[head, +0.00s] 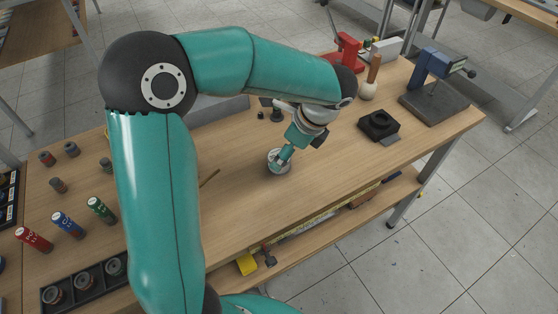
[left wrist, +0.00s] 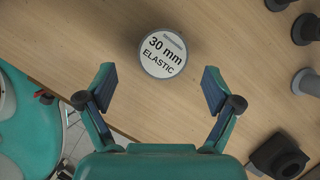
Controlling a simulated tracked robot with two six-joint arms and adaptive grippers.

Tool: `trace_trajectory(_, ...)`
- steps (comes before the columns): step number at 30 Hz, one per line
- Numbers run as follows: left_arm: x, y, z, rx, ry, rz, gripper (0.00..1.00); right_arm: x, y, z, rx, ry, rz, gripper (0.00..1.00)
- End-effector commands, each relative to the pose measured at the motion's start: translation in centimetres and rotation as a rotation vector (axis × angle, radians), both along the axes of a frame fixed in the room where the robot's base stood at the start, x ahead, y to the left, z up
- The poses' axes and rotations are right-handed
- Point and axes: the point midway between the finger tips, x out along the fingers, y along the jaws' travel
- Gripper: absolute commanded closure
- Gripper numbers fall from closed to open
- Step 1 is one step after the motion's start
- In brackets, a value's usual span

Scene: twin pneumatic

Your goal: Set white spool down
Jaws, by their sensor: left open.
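The white spool (left wrist: 163,53) stands on the wooden tabletop, its round top label reading "30 mm ELASTIC" in the left wrist view. In the head view the white spool (head: 273,165) shows partly behind my left gripper (head: 287,153). My left gripper is open, and in the left wrist view its two fingers (left wrist: 158,88) are spread wide, with the spool just beyond the tips and apart from both. Nothing is between the fingers. My right gripper is not in view.
A black block (head: 379,125) and a blue vice-like tool (head: 436,70) stand to the right. Red, blue and green cylinders (head: 68,224) and a dark tray (head: 83,285) lie at left. A thin brown stick (head: 210,178) lies near the spool.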

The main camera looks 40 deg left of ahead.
Motion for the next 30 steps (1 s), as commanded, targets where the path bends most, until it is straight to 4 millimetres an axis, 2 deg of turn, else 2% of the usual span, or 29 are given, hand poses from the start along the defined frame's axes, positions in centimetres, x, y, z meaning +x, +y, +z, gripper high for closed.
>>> trace_trajectory(9, -0.2, 1.8, -3.8, 0.000, 0.004, 0.002, 0.10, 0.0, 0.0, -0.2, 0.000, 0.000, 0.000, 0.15)
trace_trajectory(18, -0.1, 1.9, -4.1, 0.000, 0.001, -0.001, 0.11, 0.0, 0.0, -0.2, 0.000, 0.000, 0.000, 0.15)
trace_trajectory(30, -0.1, 1.9, -4.1, 0.000, 0.001, -0.001, 0.78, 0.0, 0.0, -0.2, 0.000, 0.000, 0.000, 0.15)
